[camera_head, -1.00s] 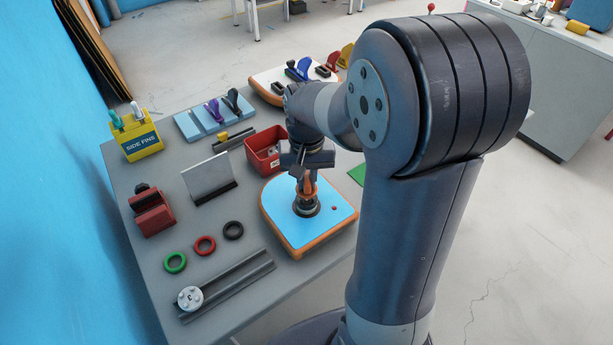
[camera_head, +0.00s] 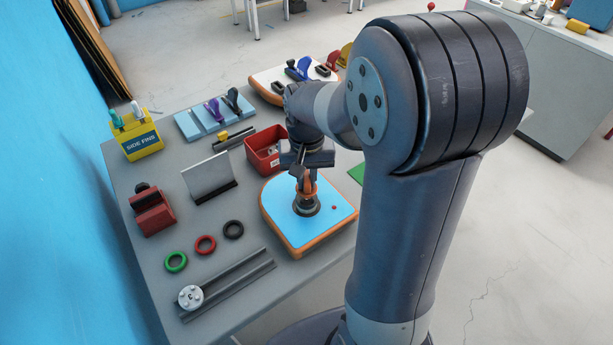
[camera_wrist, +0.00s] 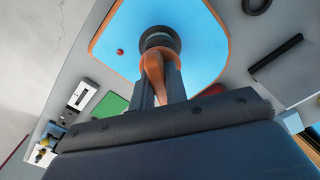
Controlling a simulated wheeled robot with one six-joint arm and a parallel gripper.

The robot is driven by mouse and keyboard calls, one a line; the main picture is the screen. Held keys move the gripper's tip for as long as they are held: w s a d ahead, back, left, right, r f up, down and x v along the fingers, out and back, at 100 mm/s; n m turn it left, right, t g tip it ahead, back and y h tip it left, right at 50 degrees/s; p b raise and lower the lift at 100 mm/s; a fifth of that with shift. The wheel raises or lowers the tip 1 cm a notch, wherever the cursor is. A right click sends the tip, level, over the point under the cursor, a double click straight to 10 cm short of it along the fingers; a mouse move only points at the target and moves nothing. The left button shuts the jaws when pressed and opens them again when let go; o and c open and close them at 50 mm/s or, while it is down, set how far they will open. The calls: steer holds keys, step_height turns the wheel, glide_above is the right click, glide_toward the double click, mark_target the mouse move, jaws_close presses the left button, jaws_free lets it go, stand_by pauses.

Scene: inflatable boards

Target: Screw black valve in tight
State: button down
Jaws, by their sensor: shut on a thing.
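The blue board with an orange edge (camera_head: 285,225) lies flat on the grey table. The black valve (camera_head: 306,207) stands on the board, and its dark round rim (camera_wrist: 160,40) shows in the wrist view. My gripper (camera_head: 306,188) points down over the valve, its fingers shut around an orange-brown piece (camera_wrist: 153,72) that reaches down to the valve. The fingers and this piece hide the valve's middle, so I cannot tell how deep it sits. A small red dot (camera_head: 334,207) is on the board beside the valve.
Green (camera_head: 176,262), red (camera_head: 205,245) and black (camera_head: 233,230) rings lie left of the board. A rail with a white disc (camera_head: 190,297) lies in front. A red bin (camera_head: 264,150) stands close behind my gripper. An upright metal plate (camera_head: 208,175) stands left.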

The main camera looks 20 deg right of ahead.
mark_target(307, 176)
steer(key=shift+f+b, duration=0.75)
steer(key=shift+f, duration=0.3)
stand_by(0.6)
steer(key=c, duration=1.3)
jaws_free()
steer(key=shift+c, duration=0.2)
steer(key=shift+r, duration=0.1)
step_height(307, 176, up, 11)
steer(key=shift+f, duration=0.15)
